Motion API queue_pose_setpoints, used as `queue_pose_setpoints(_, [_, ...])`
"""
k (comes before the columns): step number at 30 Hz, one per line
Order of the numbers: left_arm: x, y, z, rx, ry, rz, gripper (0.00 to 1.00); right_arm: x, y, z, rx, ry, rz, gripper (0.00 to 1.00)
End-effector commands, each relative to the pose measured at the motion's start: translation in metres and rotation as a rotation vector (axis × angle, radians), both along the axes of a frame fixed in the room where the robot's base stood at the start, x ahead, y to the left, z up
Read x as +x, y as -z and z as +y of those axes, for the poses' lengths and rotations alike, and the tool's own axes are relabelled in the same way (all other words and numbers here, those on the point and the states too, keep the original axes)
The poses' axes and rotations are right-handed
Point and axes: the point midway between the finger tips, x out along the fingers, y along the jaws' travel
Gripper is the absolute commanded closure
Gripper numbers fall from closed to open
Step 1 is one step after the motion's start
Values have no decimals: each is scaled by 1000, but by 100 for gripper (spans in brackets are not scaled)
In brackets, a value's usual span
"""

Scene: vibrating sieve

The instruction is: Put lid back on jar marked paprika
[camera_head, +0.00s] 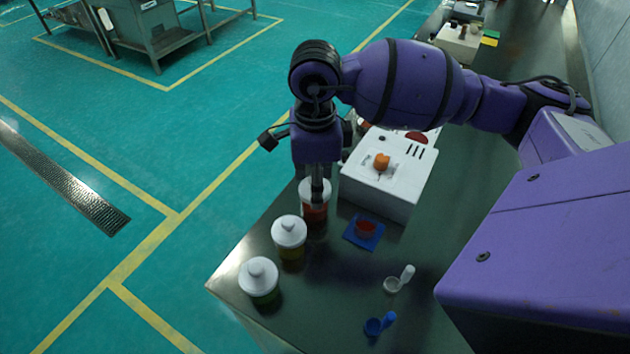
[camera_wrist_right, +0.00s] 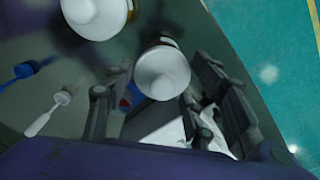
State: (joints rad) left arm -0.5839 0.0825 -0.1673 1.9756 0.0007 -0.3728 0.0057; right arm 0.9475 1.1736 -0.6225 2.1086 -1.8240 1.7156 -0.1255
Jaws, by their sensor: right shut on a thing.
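A jar with red contents (camera_head: 315,213) stands on the dark bench, below my right gripper (camera_head: 316,188). Its white lid (camera_head: 305,187) is partly hidden by the gripper. In the right wrist view a white domed lid (camera_wrist_right: 162,74) sits between the fingers of my right gripper (camera_wrist_right: 160,98), over a jar. My right gripper is shut on this lid. The lid is on or right at the jar's mouth; I cannot tell whether it is fully seated. No label is readable, so the paprika marking cannot be confirmed. My left gripper is not in view.
A white-lidded yellow jar (camera_head: 289,235) and green jar (camera_head: 260,280) stand nearer along the bench's left edge. A white sieve machine (camera_head: 385,185) is behind right. A red dish (camera_head: 366,228) sits on a blue mat (camera_head: 352,240). White (camera_head: 398,280) and blue (camera_head: 379,325) scoops lie in front.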

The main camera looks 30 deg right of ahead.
Motion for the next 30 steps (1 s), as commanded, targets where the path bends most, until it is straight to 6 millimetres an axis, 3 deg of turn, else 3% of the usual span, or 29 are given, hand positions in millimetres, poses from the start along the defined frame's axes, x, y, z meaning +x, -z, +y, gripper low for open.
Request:
queue_pose_setpoints(14, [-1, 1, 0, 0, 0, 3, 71, 0, 0, 0, 0, 0, 0, 63])
queue_pose_setpoints(15, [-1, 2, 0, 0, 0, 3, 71, 0, 0, 0, 0, 0, 0, 47])
queue_pose_setpoints(19, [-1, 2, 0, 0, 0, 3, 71, 0, 0, 0, 0, 0, 0, 30])
queue_pose_setpoints(27, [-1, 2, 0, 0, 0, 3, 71, 0, 0, 0, 0, 0, 0, 26])
queue_pose_setpoints(30, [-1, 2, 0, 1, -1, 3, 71, 0, 0, 0, 0, 0, 0, 13])
